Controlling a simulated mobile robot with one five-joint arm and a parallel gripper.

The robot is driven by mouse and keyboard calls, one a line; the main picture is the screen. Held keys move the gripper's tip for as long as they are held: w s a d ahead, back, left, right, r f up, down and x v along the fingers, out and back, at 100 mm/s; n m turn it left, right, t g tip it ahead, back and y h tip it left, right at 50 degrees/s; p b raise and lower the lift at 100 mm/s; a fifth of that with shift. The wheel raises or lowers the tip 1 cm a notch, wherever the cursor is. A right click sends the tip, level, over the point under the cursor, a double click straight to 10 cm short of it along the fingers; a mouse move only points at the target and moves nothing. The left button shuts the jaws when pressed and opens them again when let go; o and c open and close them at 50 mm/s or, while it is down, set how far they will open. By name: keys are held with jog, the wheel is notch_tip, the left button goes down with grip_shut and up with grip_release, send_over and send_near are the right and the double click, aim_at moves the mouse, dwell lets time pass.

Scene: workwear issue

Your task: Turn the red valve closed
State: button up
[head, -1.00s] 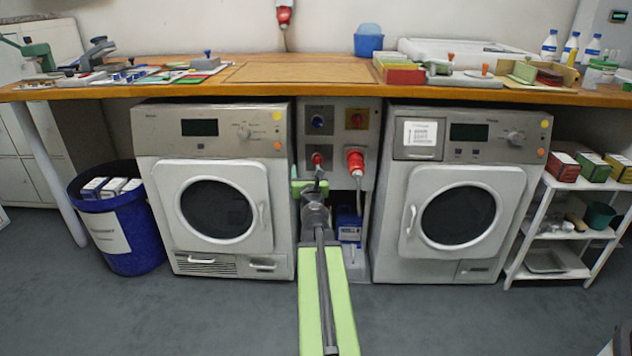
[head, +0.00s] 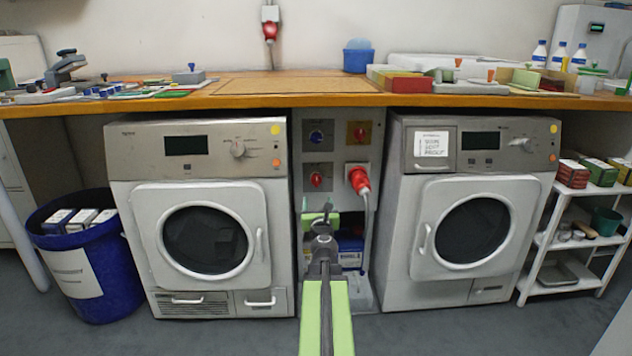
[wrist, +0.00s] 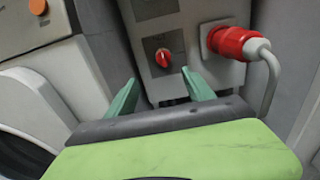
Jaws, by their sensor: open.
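The red valve is a small red knob (head: 316,179) on a dark square plate, low on the grey panel between the two machines. It also shows in the wrist view (wrist: 163,58), just beyond and above the gap between my fingertips. My gripper (head: 318,218) is below the knob in the head view. In the wrist view its two green fingers (wrist: 161,90) are spread apart with nothing between them. The fingers appear apart from the knob.
A red plug (head: 359,181) with a grey cable sits right of the knob. A blue knob (head: 316,136) and a red knob on a yellow plate (head: 359,133) are above. Machines stand left (head: 198,280) and right (head: 408,270). A blue box (head: 349,252) is low behind my arm.

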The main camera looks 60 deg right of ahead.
aim_at(317, 180)
jog(key=x, duration=1.7)
jog(key=shift+s+d, duration=0.15)
jog(key=shift+d, duration=0.25)
